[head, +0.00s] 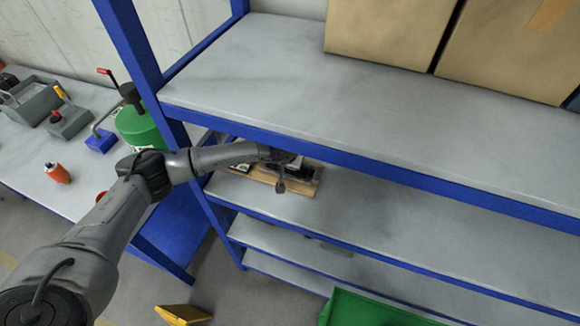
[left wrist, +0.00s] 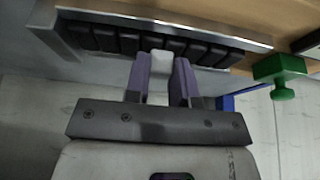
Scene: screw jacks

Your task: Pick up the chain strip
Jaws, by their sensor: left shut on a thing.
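The chain strip (left wrist: 110,38), a metal rail with a row of black blocks, runs across the top of the left wrist view. A pale block sits mid-row. My left gripper (left wrist: 160,75) has its two purple fingers on either side of this pale block and is shut on the strip there. In the head view my left gripper (head: 280,160) reaches under the upper shelf to a wooden board (head: 248,173) on the shelf below. The strip is mostly hidden there by the gripper and shelf edge. My right gripper is not in view.
The blue-edged upper shelf (head: 270,70) holds cardboard boxes (head: 390,28) and hangs close above my left arm. A blue upright (head: 143,60) stands beside the arm. A green cylinder (head: 140,128) and tools stand on the left bench. The lower shelf is clear to the right.

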